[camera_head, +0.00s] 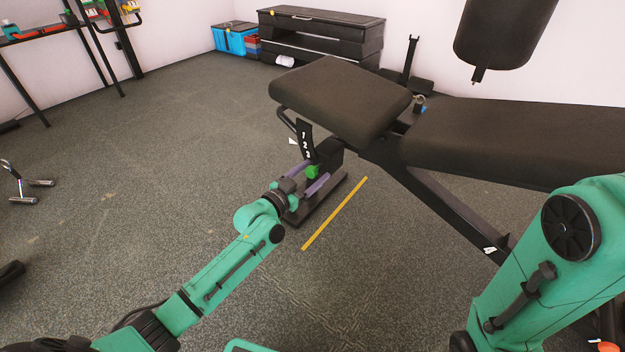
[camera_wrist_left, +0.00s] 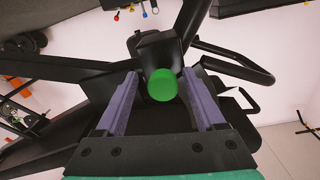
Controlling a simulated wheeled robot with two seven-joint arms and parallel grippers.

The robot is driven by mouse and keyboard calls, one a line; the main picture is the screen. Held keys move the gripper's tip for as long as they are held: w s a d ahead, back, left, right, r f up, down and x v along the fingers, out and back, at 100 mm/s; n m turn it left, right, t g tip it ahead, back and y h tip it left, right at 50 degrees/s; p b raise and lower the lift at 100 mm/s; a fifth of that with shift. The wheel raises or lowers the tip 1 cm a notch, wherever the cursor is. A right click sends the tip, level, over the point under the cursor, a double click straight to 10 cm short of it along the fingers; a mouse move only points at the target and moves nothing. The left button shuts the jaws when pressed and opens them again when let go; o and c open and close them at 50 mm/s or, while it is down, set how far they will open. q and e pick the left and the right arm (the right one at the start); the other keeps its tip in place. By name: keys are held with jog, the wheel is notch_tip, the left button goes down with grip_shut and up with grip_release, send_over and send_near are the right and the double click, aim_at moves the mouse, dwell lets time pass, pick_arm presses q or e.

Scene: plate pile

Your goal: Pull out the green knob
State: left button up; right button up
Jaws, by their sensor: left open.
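The green knob (camera_head: 312,172) sits on the black frame under the seat of the weight bench (camera_head: 345,95). In the left wrist view the round green knob (camera_wrist_left: 162,85) shows face-on. My left gripper (camera_head: 306,178) is open, with its two purple fingers on either side of the knob. In the left wrist view the fingers of my left gripper (camera_wrist_left: 160,90) stand left and right of the knob, with gaps visible on both sides. I cannot tell how far the fingertips reach past it. My right arm shows at the right, but its gripper is not visible.
The bench's long backrest (camera_head: 520,135) extends to the right. A black plate marked with numbers (camera_head: 305,140) stands just above the knob. A yellow line (camera_head: 335,213) lies on the floor at the right of my left gripper. The floor at the left is largely clear.

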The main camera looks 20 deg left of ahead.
pick_arm(q)
jog(key=shift+w, duration=0.1)
jog(key=c, duration=1)
grip_shut()
jog(key=shift+d, duration=0.1)
